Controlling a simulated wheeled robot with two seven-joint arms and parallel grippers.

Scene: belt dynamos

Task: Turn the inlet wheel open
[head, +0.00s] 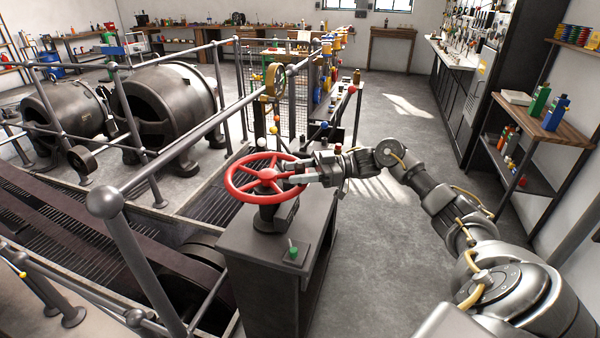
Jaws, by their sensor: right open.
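The red inlet wheel (236,188) is mounted flat on a dark hub on top of a grey pedestal (243,250). My right gripper (298,173) is at the right side of the wheel's rim, with its fingers around or right beside the rim; I cannot tell if they touch it. Its jaws are open. My left gripper is not in view.
A metal railing (180,131) runs along the left, in front of large dark dynamos (168,105) and a belt pit. Shelves with bottles (550,126) stand along the right wall. The grey floor (375,225) right of the pedestal is clear apart from my arm above it.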

